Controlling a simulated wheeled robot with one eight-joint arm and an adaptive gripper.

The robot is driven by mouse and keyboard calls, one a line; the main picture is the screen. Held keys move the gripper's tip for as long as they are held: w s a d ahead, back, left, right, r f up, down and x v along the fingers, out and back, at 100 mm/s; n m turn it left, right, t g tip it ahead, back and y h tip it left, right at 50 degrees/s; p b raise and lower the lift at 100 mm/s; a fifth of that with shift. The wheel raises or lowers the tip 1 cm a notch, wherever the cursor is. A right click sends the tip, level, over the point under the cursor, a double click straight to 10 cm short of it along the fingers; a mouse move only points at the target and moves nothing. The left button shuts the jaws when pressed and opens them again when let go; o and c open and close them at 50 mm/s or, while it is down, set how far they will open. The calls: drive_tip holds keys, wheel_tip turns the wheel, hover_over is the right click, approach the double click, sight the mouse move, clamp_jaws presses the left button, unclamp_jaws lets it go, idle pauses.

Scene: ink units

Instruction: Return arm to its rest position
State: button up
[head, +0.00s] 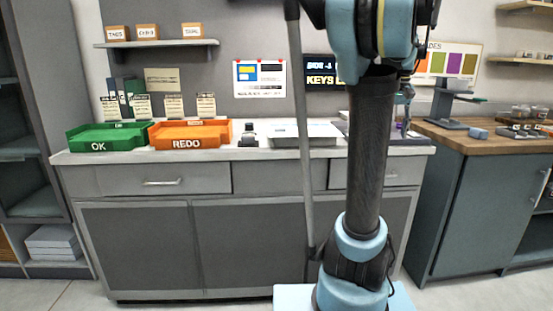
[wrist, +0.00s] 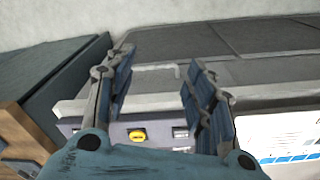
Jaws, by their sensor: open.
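My arm fills the right-centre of the head view, with its dark link upright and blue joints at top and bottom. My gripper (wrist: 158,88) shows in the wrist view, with its two fingers spread apart and nothing between them.
A grey counter (head: 270,154) holds a green OK tray (head: 98,146), an orange REDO tray (head: 186,143), a small dark device (head: 248,136) and a pale flat unit (head: 305,142). A wood-topped cabinet (head: 490,143) stands at right. Floor is free in front.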

drive_tip(key=s+a+f+n, duration=0.1)
drive_tip(key=s+a+f, duration=0.9)
drive_tip(key=f, duration=0.3)
drive_tip(key=s+a+f+n+t, duration=0.1)
drive_tip(key=s+a+f+n, duration=0.1)
drive_tip(key=s+a+f, duration=0.8)
wheel_tip(320, 180, down, 3)
drive_tip(key=shift+a+r+t, duration=0.1)
drive_tip(key=shift+a+t, duration=0.2)
drive_tip(key=shift+a, duration=0.35)
